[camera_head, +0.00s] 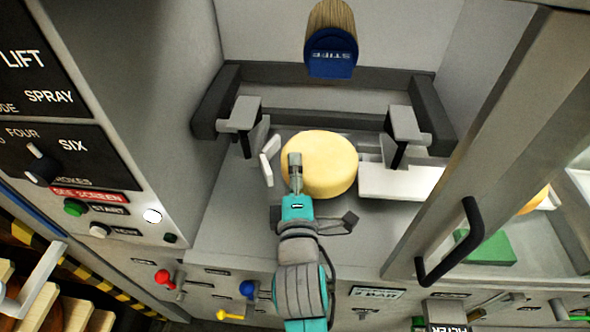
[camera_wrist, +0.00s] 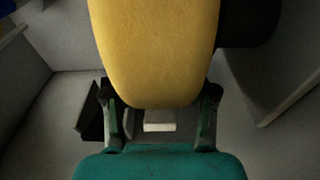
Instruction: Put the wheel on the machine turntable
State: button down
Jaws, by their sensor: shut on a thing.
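A pale yellow cheese wheel (camera_head: 325,165) is in the machine bay in the head view, between two grey bracket posts. In the wrist view the wheel (camera_wrist: 155,45) fills the upper middle, between my fingers. My gripper (camera_head: 295,160) is at the wheel's near left side, and in the wrist view my gripper (camera_wrist: 160,95) is shut on it. The turntable cannot be made out clearly; the wheel and my arm cover the middle of the bay floor. Whether the wheel touches what lies beneath it cannot be told.
The grey posts (camera_head: 240,118) and (camera_head: 404,128) stand close on both sides. A blue-ended brush (camera_head: 331,53) hangs above. A white plate (camera_head: 400,183) lies right of the wheel. A door frame with a black handle (camera_head: 455,245) stands at right; a control panel (camera_head: 60,155) is at left.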

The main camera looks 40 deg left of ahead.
jog(key=shift+c, duration=1.7)
grip_release()
jog(key=shift+f, duration=0.1)
jog(key=v, duration=1.2)
